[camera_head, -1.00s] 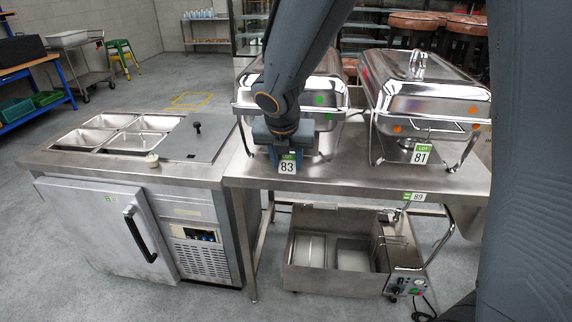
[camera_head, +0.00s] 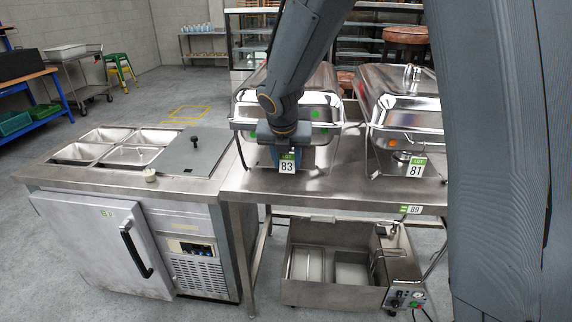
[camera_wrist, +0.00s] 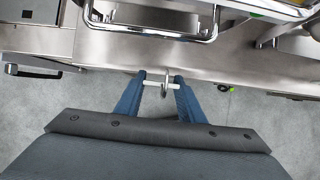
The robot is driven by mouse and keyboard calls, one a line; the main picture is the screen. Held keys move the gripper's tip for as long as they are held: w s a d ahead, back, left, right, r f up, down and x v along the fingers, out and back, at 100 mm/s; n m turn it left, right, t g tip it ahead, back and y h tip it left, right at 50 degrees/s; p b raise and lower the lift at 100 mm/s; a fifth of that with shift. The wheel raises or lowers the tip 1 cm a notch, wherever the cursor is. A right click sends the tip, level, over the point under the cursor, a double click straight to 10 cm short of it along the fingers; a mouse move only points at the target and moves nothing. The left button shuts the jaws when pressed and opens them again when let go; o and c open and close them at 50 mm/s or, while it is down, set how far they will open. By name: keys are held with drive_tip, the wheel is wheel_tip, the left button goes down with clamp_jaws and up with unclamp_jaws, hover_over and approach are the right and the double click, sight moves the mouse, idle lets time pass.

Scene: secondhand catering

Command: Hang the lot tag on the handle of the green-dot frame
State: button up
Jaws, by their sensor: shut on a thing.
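The lot tag, white with a green top and the number 83 (camera_head: 287,164), hangs upright at my gripper (camera_head: 289,151) in the head view. My gripper is shut on it; in the wrist view the tag (camera_wrist: 165,83) shows nearly edge-on between my blue fingertips (camera_wrist: 161,85). My arm hides the front middle. In the wrist view a chrome handle bar (camera_wrist: 150,31) lies ahead of the fingers, apart from the tag.
A second chafing dish (camera_head: 402,110) with orange dots and tag 81 (camera_head: 415,166) stands at the right on the steel table (camera_head: 330,190). A bain-marie counter (camera_head: 120,195) adjoins at left. A steel fryer-like unit (camera_head: 340,292) sits below.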

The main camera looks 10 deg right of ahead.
drive_tip(key=shift+w+d+f+b, duration=0.2)
drive_tip(key=shift+w+d+f, duration=0.1)
drive_tip(key=shift+w, duration=0.55)
drive_tip(key=shift+w+d+f+b, duration=0.2)
drive_tip(key=shift+w+f, duration=0.05)
drive_tip(key=shift+w, duration=0.55)
drive_tip(key=shift+w+d+f+b, duration=0.2)
drive_tip(key=shift+w+d+f, duration=0.1)
drive_tip(key=shift+w, duration=0.55)
drive_tip(key=o, duration=1.2)
